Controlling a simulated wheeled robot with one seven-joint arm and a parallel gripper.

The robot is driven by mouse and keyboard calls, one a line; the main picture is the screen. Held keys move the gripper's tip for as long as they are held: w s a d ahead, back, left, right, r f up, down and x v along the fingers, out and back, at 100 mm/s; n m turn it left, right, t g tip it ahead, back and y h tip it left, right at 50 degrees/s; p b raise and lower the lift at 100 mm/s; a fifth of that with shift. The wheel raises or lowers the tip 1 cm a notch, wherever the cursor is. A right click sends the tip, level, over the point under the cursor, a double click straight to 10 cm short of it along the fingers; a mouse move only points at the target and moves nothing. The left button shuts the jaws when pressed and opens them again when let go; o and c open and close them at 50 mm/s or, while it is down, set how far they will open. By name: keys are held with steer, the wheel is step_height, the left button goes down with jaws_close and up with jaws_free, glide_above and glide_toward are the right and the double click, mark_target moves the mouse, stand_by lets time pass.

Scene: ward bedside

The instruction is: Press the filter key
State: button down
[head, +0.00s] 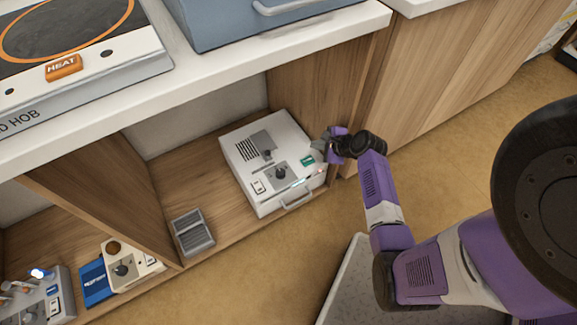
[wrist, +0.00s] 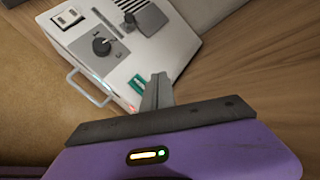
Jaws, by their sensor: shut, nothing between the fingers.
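A white device (head: 245,178) sits in the open shelf compartment. On its top, near the right front corner, is a small teal key (head: 307,160); its lettering is too small to read, so I cannot confirm it is the filter key. The teal key also shows in the wrist view (wrist: 137,83), just left of my fingertips. My gripper (head: 321,148) is shut and empty beside the device's right side, close to the key. In the wrist view my gripper (wrist: 157,86) points toward the device; I cannot tell whether it touches it.
The device has a dark knob (wrist: 102,46), a lever (wrist: 130,20), white switches (wrist: 66,18) and a front handle (wrist: 88,88). A wooden side panel (head: 315,85) stands close behind my gripper. The counter (head: 210,85) overhangs the compartment. A grey slatted box (head: 192,232) lies to the left.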

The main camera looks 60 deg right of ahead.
steer(key=shift+w+d+m, duration=0.25)
steer(key=shift+w+m, duration=0.15)
steer(key=shift+w, duration=0.65)
steer(key=shift+f, duration=0.1)
steer(key=b, duration=0.8)
glide_above(310, 162)
step_height(310, 162, down, 6)
steer(key=shift+w+f, duration=0.1)
steer(key=shift+f, duration=0.15)
steer(key=shift+f+b, duration=0.35)
steer(key=shift+f, duration=0.75)
steer(key=shift+f, duration=0.15)
steer(key=shift+f, duration=0.25)
steer(key=shift+f, duration=0.4)
stand_by(0.5)
steer(key=shift+r, duration=0.15)
stand_by(0.3)
steer(key=shift+r+p, duration=0.7)
steer(key=shift+p, duration=0.25)
